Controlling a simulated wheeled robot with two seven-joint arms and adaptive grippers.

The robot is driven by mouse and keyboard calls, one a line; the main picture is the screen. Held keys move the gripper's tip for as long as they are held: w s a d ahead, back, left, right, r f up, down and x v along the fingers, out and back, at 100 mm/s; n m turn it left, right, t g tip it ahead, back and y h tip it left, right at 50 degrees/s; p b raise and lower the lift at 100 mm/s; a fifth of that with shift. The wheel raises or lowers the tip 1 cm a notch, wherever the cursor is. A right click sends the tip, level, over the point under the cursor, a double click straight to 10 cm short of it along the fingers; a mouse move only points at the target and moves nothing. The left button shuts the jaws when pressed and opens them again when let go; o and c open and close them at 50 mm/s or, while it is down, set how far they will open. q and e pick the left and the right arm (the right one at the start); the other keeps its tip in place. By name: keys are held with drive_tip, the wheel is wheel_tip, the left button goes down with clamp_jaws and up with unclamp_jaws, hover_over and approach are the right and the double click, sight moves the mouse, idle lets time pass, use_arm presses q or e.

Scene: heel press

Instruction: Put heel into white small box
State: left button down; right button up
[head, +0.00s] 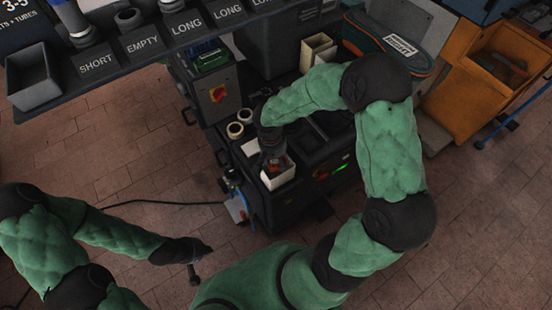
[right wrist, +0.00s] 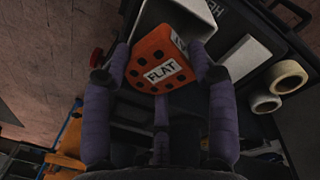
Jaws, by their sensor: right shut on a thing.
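An orange heel block (right wrist: 155,62) with dark holes and a "FLAT" label sits between the purple fingers of my right gripper (right wrist: 157,78), which is shut on it. In the head view my right gripper (head: 272,160) points down over the white small box (head: 281,180), with a bit of orange showing at the box's opening. In the right wrist view the white box (right wrist: 196,14) is right behind the heel; whether the heel touches it I cannot tell. My left gripper (head: 197,262) is low in the head view, away from the box; its fingers are too dark to read.
Tape rolls (head: 240,123) stand on the dark machine beside the box. A label rack (head: 150,40) hangs at upper left. An orange bin (head: 497,68) and a green-and-orange case (head: 392,45) are at upper right. Open brick floor (head: 130,150) lies left.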

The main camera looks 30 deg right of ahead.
drive_tip(key=shift+f, duration=0.25)
drive_tip(key=o, duration=1.4)
drive_tip(key=shift+r, duration=0.1)
